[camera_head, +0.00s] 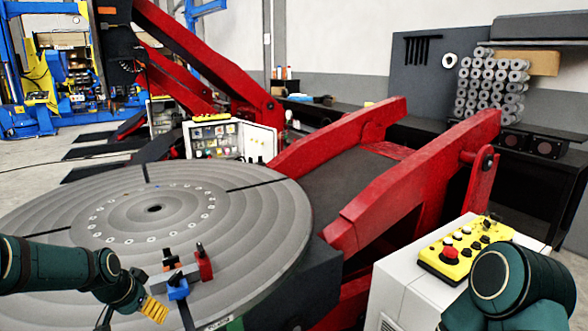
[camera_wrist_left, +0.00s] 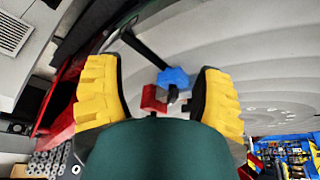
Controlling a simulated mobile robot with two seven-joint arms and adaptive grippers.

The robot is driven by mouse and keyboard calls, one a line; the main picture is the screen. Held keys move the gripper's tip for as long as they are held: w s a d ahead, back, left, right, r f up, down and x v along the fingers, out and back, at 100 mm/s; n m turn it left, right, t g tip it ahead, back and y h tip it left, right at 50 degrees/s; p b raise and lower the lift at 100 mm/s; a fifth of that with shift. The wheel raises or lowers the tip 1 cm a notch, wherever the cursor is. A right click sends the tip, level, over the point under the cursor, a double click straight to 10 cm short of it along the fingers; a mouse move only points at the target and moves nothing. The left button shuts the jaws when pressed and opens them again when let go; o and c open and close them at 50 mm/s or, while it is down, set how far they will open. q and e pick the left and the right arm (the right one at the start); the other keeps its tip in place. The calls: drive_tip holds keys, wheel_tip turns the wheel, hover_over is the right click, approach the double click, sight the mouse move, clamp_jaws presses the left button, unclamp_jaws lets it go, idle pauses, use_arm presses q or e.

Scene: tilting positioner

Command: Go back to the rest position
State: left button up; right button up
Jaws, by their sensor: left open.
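My left gripper (camera_head: 154,308) hangs over the near edge of the round grey turntable (camera_head: 100,215), low in the head view. In the left wrist view its two yellow fingers (camera_wrist_left: 160,98) stand wide apart with nothing between the tips. A small fixture with a blue part (camera_head: 178,289), a red part (camera_head: 204,266) and a grey bar (camera_head: 172,276) sits on the turntable just right of the gripper. The blue part (camera_wrist_left: 173,77) and red part (camera_wrist_left: 153,99) show beyond the fingers. My right arm (camera_head: 520,285) shows at the lower right; its gripper is out of frame.
The positioner's red arms (camera_head: 420,195) rise right of the turntable. A yellow control box (camera_head: 465,248) with a red button lies on a white cabinet (camera_head: 405,290) close to my right arm. A dark workbench with stacked rolls (camera_head: 492,88) stands behind.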

use_arm(q)
drive_tip(key=s+d+f+n+g+h, duration=0.1)
drive_tip(key=s+d+f+h, duration=0.15)
drive_tip(key=d+f, duration=1)
drive_tip(key=s+d+f+n, duration=0.2)
drive_tip(key=s+d+f, duration=0.3)
drive_tip(key=s, duration=0.3)
drive_tip(key=s+d+f+n+g, duration=0.1)
drive_tip(key=s+d+f, duration=0.4)
drive_tip(key=s+d, duration=0.2)
drive_tip(key=shift+s+n+g, duration=0.3)
drive_tip(key=shift+s+n, duration=0.1)
drive_tip(key=shift+s, duration=0.65)
use_arm(e)
drive_tip(key=shift+w, duration=0.5)
